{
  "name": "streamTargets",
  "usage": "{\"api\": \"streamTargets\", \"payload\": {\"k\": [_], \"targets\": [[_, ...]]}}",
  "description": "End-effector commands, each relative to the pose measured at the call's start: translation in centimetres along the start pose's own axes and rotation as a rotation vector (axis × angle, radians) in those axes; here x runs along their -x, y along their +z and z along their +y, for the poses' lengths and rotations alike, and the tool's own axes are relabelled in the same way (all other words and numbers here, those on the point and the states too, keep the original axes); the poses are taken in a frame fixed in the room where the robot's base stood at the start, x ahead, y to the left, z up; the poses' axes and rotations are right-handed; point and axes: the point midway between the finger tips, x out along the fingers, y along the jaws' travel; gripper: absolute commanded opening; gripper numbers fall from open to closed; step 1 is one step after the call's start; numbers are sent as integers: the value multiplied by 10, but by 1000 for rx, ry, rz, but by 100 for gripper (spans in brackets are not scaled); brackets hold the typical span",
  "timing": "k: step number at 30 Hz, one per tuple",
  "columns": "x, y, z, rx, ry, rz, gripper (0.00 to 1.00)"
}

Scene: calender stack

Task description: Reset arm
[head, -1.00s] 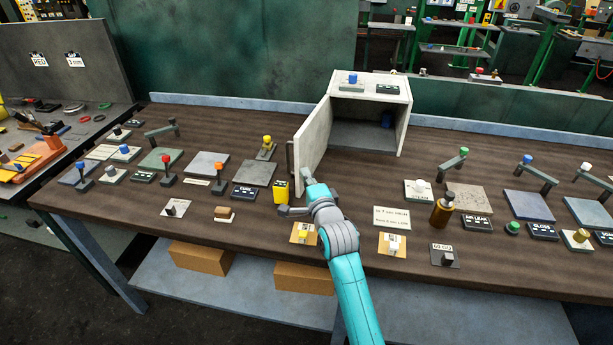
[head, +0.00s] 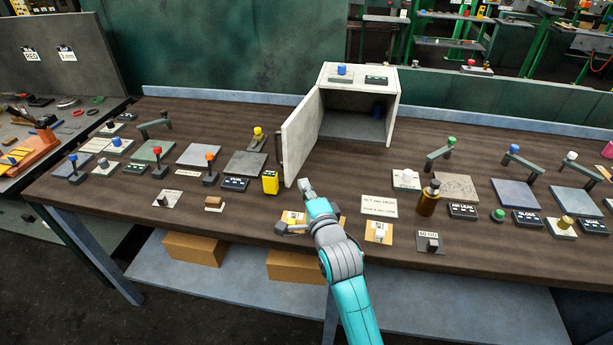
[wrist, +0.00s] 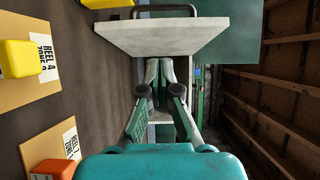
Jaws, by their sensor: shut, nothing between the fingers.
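My arm is teal and grey and reaches over the workbench (head: 230,215). My gripper (head: 306,186) is in front of the small grey cabinet, just right of its open door (head: 302,137). In the wrist view, the fingers of my gripper (wrist: 160,75) are together with nothing between them. The door (wrist: 165,37) with its dark handle (wrist: 165,11) lies beyond the fingertips in that view. I cannot tell the exact gap between fingertips and door, but no grip on it shows.
A yellow box (head: 270,182) stands left of my gripper and a brown bottle (head: 429,198) to the right. Levers, plates and buttons crowd both sides. Yellow (wrist: 20,58) and red (wrist: 53,169) blocks show in the wrist view.

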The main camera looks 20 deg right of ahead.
Motion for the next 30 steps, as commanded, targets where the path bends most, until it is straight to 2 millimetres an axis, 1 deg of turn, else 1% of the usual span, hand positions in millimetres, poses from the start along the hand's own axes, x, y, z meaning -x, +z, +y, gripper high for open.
{"api": "streamTargets", "payload": {"k": [1, 4, 7, 12, 14, 17, 20, 24, 29, 30], "targets": [[7, 4, 0, 0, 0, -2, 0], [16, 7, 0, 0, 0, -1, 0], [22, 10, 0, 0, 1, -1, 0], [25, 10, 1, 2, 1, 0, 0], [28, 10, 4, 11, 3, 0, 0], [42, 10, 19, 54, 15, -2, 0], [69, 10, 42, 134, 31, -6, 0], [114, 9, 74, 271, 53, -15, 0], [165, 8, 101, 421, 77, -28, 0], [178, 8, 107, 459, 82, -32, 0]]}}
